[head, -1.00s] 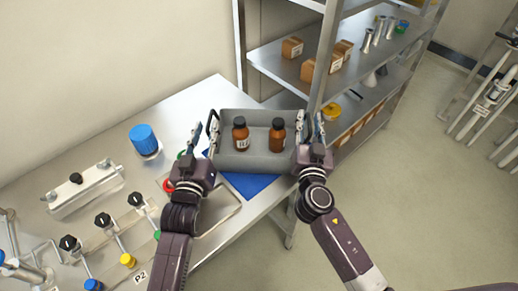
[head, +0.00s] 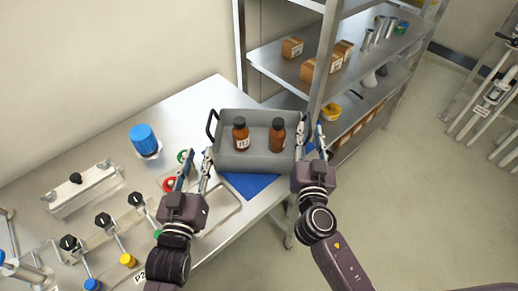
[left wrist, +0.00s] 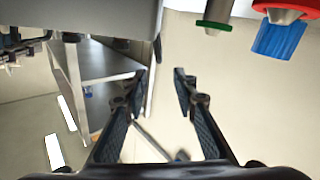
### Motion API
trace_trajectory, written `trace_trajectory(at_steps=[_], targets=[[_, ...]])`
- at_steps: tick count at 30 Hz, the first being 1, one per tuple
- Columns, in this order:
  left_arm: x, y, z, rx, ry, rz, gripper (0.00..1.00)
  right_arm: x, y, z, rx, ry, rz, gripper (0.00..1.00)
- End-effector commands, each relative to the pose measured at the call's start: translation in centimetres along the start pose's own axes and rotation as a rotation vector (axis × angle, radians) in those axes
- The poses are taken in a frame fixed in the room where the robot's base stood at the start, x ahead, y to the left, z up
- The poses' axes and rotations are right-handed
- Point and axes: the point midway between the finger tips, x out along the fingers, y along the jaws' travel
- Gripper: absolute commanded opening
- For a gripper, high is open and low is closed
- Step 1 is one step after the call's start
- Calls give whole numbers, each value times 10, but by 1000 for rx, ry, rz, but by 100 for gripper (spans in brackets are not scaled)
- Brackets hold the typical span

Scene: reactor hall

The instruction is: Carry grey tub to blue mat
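The grey tub (head: 250,164) sits over the blue mat (head: 248,185) near the table's edge, and most of the mat is hidden beneath it. Two brown bottles, a left one (head: 240,134) and a right one (head: 277,134), stand upright inside. My left gripper (head: 193,165) is open and empty, apart from the tub's free black left handle (head: 211,125). In the left wrist view its fingers (left wrist: 160,78) are spread with nothing between them, and the tub's underside or wall (left wrist: 85,15) shows above. My right gripper (head: 311,132) has its fingers apart beside the tub's right end; the right handle is mostly hidden.
A metal shelf rack (head: 318,80) with boxes stands just behind and right of the tub. A blue-capped container (head: 145,140) and a valve panel (head: 110,235) occupy the table's left. The table behind the tub's left side is clear.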

Motion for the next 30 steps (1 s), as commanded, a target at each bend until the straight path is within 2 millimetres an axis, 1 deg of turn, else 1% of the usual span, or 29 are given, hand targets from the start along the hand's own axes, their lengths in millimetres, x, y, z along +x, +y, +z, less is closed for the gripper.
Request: trace_trajectory(at_steps=[1,3,9,12,15,23,26,30], targets=[[0,0,0,0,0,0,26,-12,0,1,1,-3,1,26],[0,0,0,0,0,0,26,-26,1,1,1,-3,2,26],[0,0,0,0,0,0,26,-57,0,1,0,-3,1,26],[0,0,0,0,0,0,26,-66,0,0,1,-1,1,26],[0,0,0,0,0,0,26,-70,0,0,-1,0,1,26],[0,0,0,0,0,0,26,-71,0,0,-1,1,0,26],[0,0,0,0,0,0,35,-71,0,0,-1,1,1,26],[0,0,0,0,0,0,51,-71,0,0,-1,1,1,26]])
